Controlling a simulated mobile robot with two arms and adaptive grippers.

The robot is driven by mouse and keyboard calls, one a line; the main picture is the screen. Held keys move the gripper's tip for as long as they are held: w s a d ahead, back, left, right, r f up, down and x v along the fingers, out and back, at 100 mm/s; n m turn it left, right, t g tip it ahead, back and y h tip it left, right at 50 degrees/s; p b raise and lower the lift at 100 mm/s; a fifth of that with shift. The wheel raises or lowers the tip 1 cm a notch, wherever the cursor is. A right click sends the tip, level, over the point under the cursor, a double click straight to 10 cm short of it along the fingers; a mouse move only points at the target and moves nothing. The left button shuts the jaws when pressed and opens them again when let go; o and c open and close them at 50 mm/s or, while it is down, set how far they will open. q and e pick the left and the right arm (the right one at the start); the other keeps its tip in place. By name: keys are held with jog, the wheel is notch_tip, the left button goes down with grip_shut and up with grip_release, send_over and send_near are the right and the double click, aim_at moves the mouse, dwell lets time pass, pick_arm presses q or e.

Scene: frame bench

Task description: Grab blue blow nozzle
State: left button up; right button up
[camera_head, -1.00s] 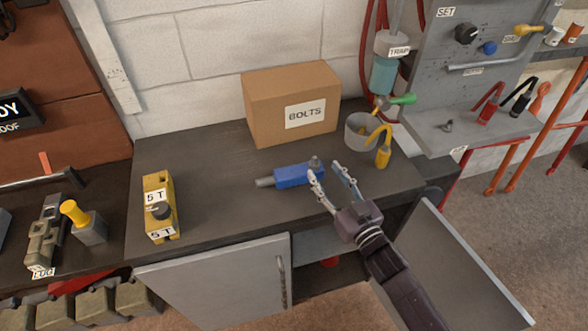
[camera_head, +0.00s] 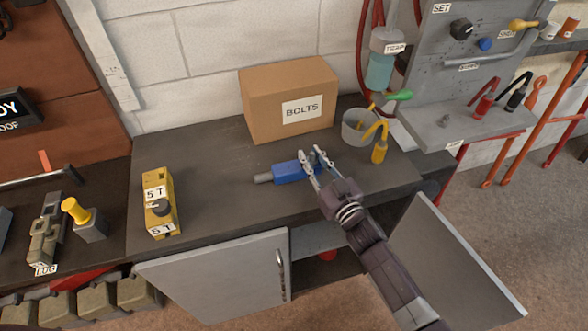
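The blue blow nozzle (camera_head: 288,173) lies on its side on the dark bench top, in front of the cardboard box. Its grey tip points left, and a small grey fitting shows at its right end. My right gripper (camera_head: 312,158) is at this right end, reaching in from the lower right. Its two fingers are apart, with the right end of the nozzle at or between them. The fingers partly hide that end, and I cannot tell whether they touch it. My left gripper is not in view.
The BOLTS box (camera_head: 288,102) stands behind the nozzle. A grey cup (camera_head: 355,127) and a yellow hooked tool (camera_head: 380,152) stand to the right. A yellow 5 T block (camera_head: 159,205) stands left. Below, a cabinet door (camera_head: 450,258) hangs open.

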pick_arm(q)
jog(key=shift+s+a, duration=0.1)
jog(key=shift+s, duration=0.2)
pick_arm(e)
grip_shut()
jog(key=shift+r, duration=0.15)
